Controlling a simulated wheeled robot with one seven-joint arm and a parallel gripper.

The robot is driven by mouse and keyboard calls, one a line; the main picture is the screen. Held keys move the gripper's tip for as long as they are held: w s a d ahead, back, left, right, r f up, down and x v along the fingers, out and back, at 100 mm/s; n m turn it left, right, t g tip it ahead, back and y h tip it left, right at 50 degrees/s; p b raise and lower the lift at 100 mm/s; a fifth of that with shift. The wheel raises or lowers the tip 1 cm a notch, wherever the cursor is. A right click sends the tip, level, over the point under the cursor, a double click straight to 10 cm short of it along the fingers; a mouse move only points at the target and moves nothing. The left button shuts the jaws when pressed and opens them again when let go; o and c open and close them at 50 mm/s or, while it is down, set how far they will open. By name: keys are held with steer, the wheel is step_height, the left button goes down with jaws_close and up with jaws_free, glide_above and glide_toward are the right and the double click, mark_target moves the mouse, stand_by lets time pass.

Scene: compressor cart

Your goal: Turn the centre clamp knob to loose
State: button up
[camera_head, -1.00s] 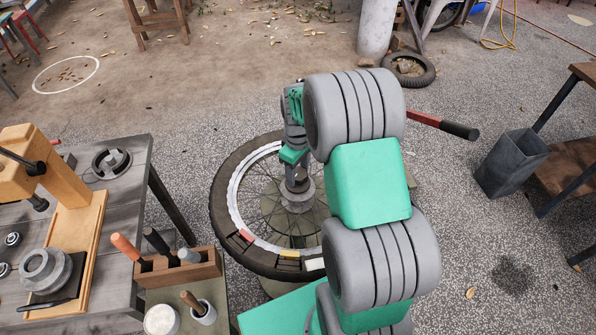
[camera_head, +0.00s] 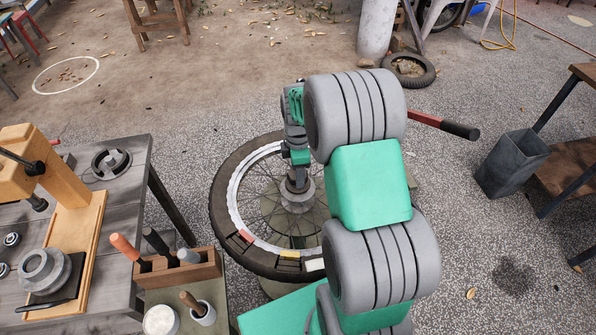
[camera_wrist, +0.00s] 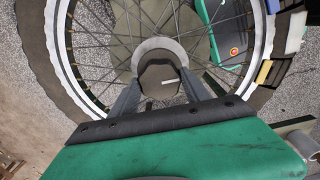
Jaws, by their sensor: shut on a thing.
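The centre clamp knob (camera_wrist: 158,76) is a dark, flat-sided cap with a pale line mark at the middle of the wheel, inside a round grey hub flange. In the wrist view the mark points roughly right. My gripper (camera_wrist: 160,88) is shut on the knob, one finger on each side. In the head view my gripper (camera_head: 298,180) reaches straight down onto the hub, and the fingers mostly hide the knob there. The spoked wheel (camera_head: 228,185) lies flat, with a dark tyre and a white rim.
A workbench (camera_head: 140,180) with a wooden press stands at the left. A wooden tool holder (camera_head: 205,268) with several handles is at the front left. A red lever with a black grip (camera_head: 460,130) sticks out at the right. A grey bin (camera_head: 510,165) stands further right.

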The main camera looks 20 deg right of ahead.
steer(key=shift+n, duration=0.4)
steer(key=o, duration=1.4)
steer(key=shift+r, duration=0.15)
step_height(320, 180, up, 8)
steer(key=shift+f, duration=0.2)
